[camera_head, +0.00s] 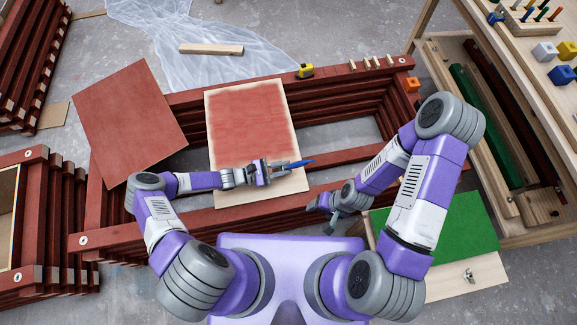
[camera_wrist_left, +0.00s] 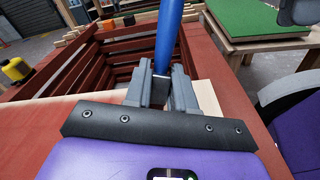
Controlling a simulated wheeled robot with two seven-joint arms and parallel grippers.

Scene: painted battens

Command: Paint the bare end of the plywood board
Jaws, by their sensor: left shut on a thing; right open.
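The plywood board (camera_head: 250,118) lies across the red battens in the middle of the head view. Most of its face is painted red, with a thin pale border. Its near end is bare wood (camera_head: 240,197), and my left arm partly covers it. My left gripper (camera_head: 284,168) is over this near end, shut on a blue handle (camera_head: 303,163) that points right. In the left wrist view the blue handle (camera_wrist_left: 168,38) rises from between the fingers; no bristles show. My right gripper (camera_head: 338,219) is open and empty, right of and nearer than the board.
A red-painted panel (camera_head: 125,120) rests on the battens at left. A yellow tape measure (camera_head: 305,71), an orange cube (camera_head: 411,84) and small wooden pegs sit along the far batten. A green-topped board (camera_head: 455,222) is at right. Clear plastic sheet (camera_head: 215,65) lies on the floor behind.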

